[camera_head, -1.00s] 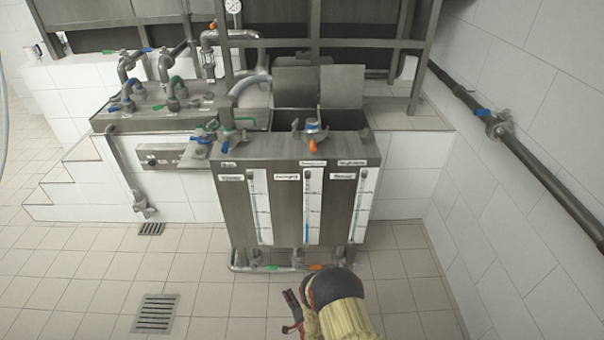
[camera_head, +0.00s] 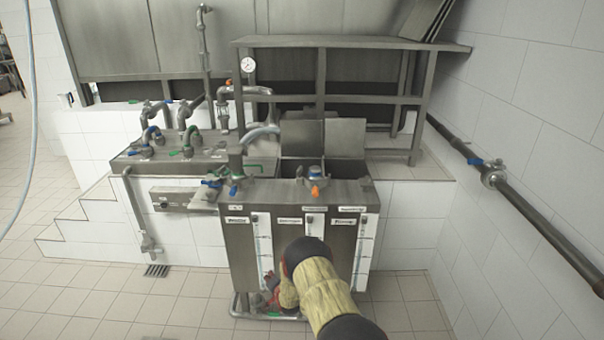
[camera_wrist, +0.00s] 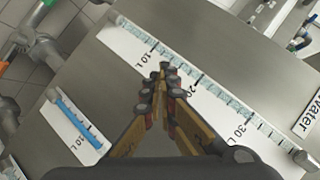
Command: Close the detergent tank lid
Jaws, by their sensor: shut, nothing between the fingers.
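The metal tank unit (camera_head: 290,197) stands against the white-tiled step, with three sight gauges on its front. At its top rear, two flat metal lids stand raised, a left lid (camera_head: 302,134) and a right lid (camera_head: 345,137), behind dark openings. I cannot read which label names the detergent tank. My gripper (camera_head: 270,284) is low before the tank front, well below the lids, partly hidden by my yellowish arm. The lids are outside the wrist view.
Pipes and valves (camera_head: 180,148) crowd the left. A metal frame (camera_head: 330,98) rises behind the lids. A wall pipe (camera_head: 535,222) runs along the right. Floor at left is clear.

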